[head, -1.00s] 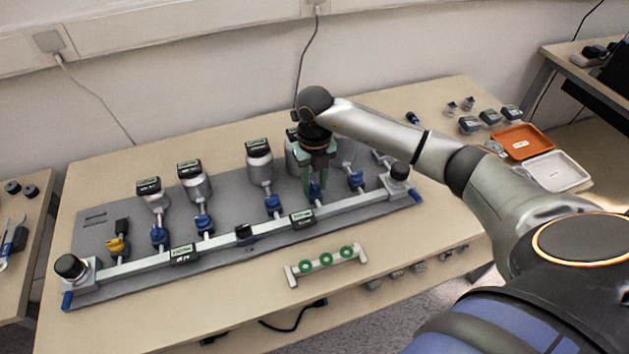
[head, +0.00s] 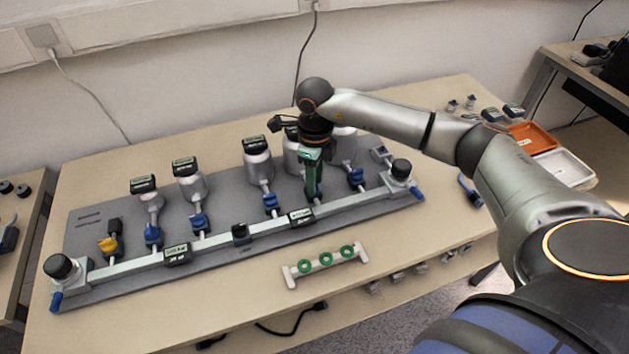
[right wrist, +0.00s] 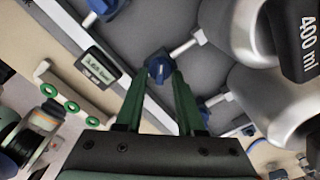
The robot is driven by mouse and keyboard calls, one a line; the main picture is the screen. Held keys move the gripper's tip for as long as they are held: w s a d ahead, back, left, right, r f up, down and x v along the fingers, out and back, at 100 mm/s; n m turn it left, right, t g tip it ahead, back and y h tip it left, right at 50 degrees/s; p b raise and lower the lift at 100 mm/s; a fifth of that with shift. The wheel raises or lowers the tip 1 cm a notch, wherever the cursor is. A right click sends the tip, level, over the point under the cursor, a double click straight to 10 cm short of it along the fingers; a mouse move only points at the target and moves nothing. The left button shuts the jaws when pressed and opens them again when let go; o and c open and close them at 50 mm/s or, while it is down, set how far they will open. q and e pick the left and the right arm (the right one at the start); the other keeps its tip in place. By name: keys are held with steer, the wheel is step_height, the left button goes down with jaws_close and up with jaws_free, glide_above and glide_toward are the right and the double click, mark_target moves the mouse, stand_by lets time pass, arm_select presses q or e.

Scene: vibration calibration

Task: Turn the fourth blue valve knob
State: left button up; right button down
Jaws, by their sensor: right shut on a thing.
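A row of blue valve knobs runs along the metal rail (head: 215,241) on the grey panel. The first (head: 152,237), second (head: 198,222), third (head: 271,204) and fifth (head: 356,179) show clearly. The fourth blue knob is mostly hidden in the head view by my right gripper (head: 313,190), which points down over it. In the right wrist view, the fourth knob (right wrist: 159,67) sits between the tips of the two green fingers (right wrist: 160,82), which are shut on it. My left gripper is in neither current view.
Silver canisters with dark displays, one of them here (head: 258,165), stand close behind the knobs. A yellow knob (head: 108,245) is at the panel's left. A white holder with green rings (head: 326,261) lies in front. An orange tray (head: 532,138) is at the far right.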

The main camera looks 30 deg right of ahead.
steer(key=shift+n+b, duration=0.3)
steer(key=shift+n, duration=0.6)
steer(key=n, duration=0.2)
steer(key=shift+w+d+n+b, duration=0.1)
steer(key=shift+n+b, duration=0.6)
steer(key=shift+n, duration=1.4)
arm_select(q)
steer(key=shift+d+f, duration=0.25)
steer(key=shift+f, duration=0.65)
arm_select(e)
steer(key=shift+n, duration=0.3)
steer(key=c, duration=0.7)
jaws_free()
arm_select(q)
steer(key=shift+w+r, duration=0.15)
steer(key=shift+w, duration=0.1)
arm_select(e)
steer(key=shift+o, duration=0.9)
